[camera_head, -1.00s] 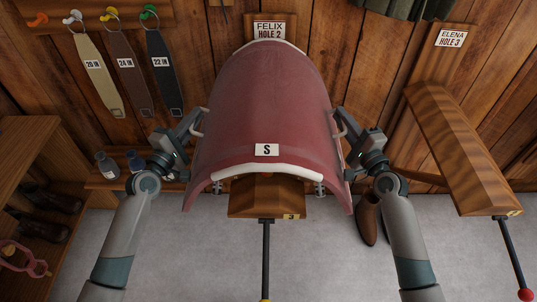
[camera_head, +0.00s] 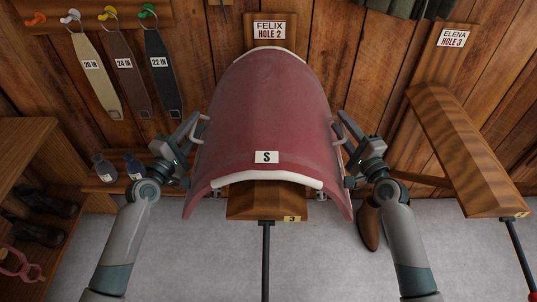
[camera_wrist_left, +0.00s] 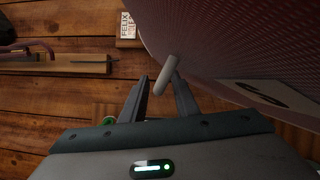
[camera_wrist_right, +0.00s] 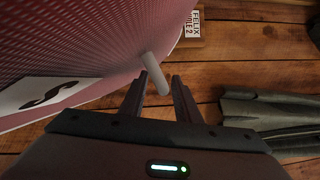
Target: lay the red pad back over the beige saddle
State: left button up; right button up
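The red pad (camera_head: 268,105) with white edging and an "S" label is draped as an arch over the wooden rack (camera_head: 266,200) under the FELIX HOLE 2 sign. No beige saddle shows; whatever is under the pad is hidden. My left gripper (camera_head: 194,122) is at the pad's left side. In the left wrist view its fingers (camera_wrist_left: 160,85) stand apart on either side of a pale handle (camera_wrist_left: 166,74), with gaps. My right gripper (camera_head: 340,120) is at the right side. In the right wrist view its fingers (camera_wrist_right: 156,85) are likewise apart around a pale handle (camera_wrist_right: 154,72).
Another wooden rack (camera_head: 465,150) under the ELENA HOLE 3 sign stands to the right. Straps (camera_head: 95,75) hang on hooks at upper left. Small bottles (camera_head: 104,168) stand on a ledge near my left arm. A brown boot (camera_head: 368,222) is on the floor by my right arm.

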pick_arm(q)
jog(key=v, duration=1.2)
dwell(0.3)
pick_arm(e)
jog(key=v, duration=1.2)
pick_arm(q)
jog(key=shift+s, duration=0.1)
pick_arm(e)
jog(key=shift+s+f, duration=0.1)
dwell(0.3)
